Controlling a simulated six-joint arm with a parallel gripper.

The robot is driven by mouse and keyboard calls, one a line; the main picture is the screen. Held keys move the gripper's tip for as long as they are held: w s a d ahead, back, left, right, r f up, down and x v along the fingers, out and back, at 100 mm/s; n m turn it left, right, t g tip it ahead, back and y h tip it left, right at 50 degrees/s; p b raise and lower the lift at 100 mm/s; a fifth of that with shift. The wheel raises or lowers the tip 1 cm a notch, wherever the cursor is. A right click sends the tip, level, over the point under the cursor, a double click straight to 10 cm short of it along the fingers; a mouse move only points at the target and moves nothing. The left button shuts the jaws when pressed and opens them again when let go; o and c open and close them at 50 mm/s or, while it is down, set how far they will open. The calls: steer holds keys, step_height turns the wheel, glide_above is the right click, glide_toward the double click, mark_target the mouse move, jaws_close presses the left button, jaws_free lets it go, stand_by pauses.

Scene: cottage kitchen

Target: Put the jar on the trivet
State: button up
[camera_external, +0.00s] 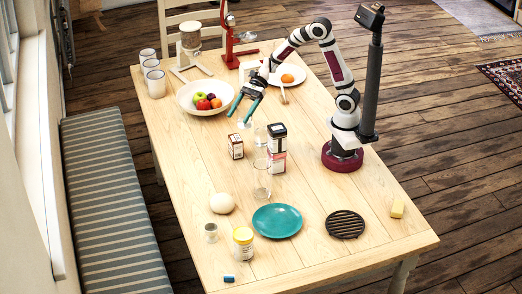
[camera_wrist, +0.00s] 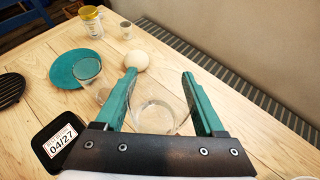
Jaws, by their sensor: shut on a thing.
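My gripper (camera_external: 240,117) has its teal fingers on either side of a clear glass vessel (camera_external: 246,124), near the fruit bowl. In the wrist view the gripper (camera_wrist: 160,92) shows the vessel's round rim (camera_wrist: 158,104) between the fingers; whether its base touches the table is unclear. A jar with a yellow lid and pale label (camera_external: 243,243) stands upright at the table's near end, apart from my gripper; it also shows in the wrist view (camera_wrist: 91,22). The round black slatted trivet (camera_external: 345,224) lies flat and bare at the near right, partly seen in the wrist view (camera_wrist: 11,88).
A teal plate (camera_external: 277,220) lies between the yellow-lidded jar and the trivet. A clear glass (camera_external: 262,182) and a dark-topped tin (camera_external: 277,138) stand mid-table. A fruit bowl (camera_external: 190,104) is left of my gripper. Butter (camera_external: 397,208) lies right of the trivet.

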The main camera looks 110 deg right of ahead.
steer(key=s+a+n+g+y, duration=0.2)
steer(key=a+n+g, duration=0.1)
steer(key=a, duration=0.8)
steer(key=s+a+n+g+y, duration=0.2)
steer(key=a+n+g, duration=0.1)
steer(key=a, duration=0.9)
steer(key=shift+n+g, duration=0.4)
steer(key=shift+n, duration=0.5)
steer(key=s+a+n+g, duration=0.1)
steer(key=s+a, duration=0.1)
steer(key=s+a+n+g, duration=0.1)
steer(key=s+a, duration=0.1)
steer(key=a, duration=0.1)
steer(key=s+a+n+g, duration=0.1)
steer(key=s+a, duration=0.1)
steer(key=a, duration=0.1)
steer(key=shift+s+a+n+g+y, duration=0.2)
steer(key=shift+n+g+y, duration=0.1)
steer(key=shift+g, duration=0.1)
steer(key=s+a+n+g+h, duration=0.1)
steer(key=s+a+n+g, duration=0.2)
steer(key=s+a, duration=0.3)
steer(key=shift+s+n+g, duration=0.3)
steer(key=shift+s+g, duration=0.1)
steer(key=shift+s, duration=0.45)
glide_above(351, 227)
step_height(351, 227, down, 12)
steer(key=shift+f, duration=2)
steer(key=shift+f, duration=0.15)
